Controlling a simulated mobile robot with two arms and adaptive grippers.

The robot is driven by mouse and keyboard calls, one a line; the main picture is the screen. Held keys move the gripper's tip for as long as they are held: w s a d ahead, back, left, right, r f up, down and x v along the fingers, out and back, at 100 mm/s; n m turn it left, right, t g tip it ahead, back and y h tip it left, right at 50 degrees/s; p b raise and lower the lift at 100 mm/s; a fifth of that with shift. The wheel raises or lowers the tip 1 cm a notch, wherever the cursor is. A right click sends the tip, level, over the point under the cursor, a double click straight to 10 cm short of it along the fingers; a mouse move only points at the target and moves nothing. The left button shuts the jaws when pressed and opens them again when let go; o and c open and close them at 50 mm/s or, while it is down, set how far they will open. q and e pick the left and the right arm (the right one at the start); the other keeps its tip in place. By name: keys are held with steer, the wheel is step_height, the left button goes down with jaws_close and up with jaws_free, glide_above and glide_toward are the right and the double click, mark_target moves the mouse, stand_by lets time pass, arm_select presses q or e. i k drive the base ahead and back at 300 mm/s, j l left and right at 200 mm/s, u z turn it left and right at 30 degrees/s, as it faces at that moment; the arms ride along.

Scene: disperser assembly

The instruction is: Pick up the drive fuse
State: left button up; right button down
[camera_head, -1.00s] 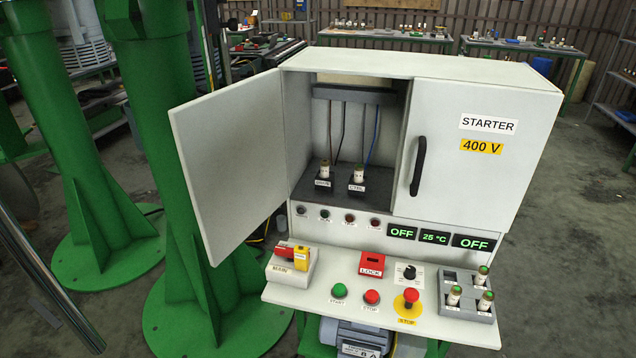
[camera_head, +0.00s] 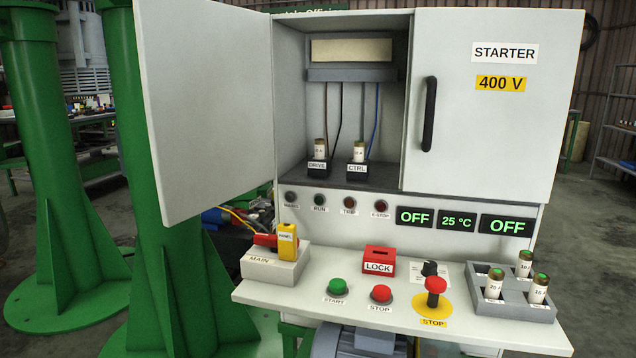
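The drive fuse (camera_head: 320,150) is a pale cylinder with a dark cap, upright in the holder labelled DRIVE (camera_head: 317,167) inside the open cabinet. A similar fuse (camera_head: 359,152) stands to its right in the holder labelled CTRL (camera_head: 356,168). Neither of my grippers shows in the head view, so nothing is seen touching the fuses.
The left cabinet door (camera_head: 205,105) stands open; the right door (camera_head: 500,110) is shut. The front shelf carries the MAIN switch (camera_head: 272,270), a red LOCK block (camera_head: 379,262), buttons, a red STOP knob (camera_head: 435,287) and a grey tray (camera_head: 512,303) with three fuses.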

mark_target(319, 143)
steer(key=i+l+z, duration=0.15)
steer(key=l, duration=0.25)
steer(key=l+z, duration=0.2)
steer(key=l, duration=0.25)
steer(key=i+l+z, duration=0.15)
steer(key=l, duration=0.2)
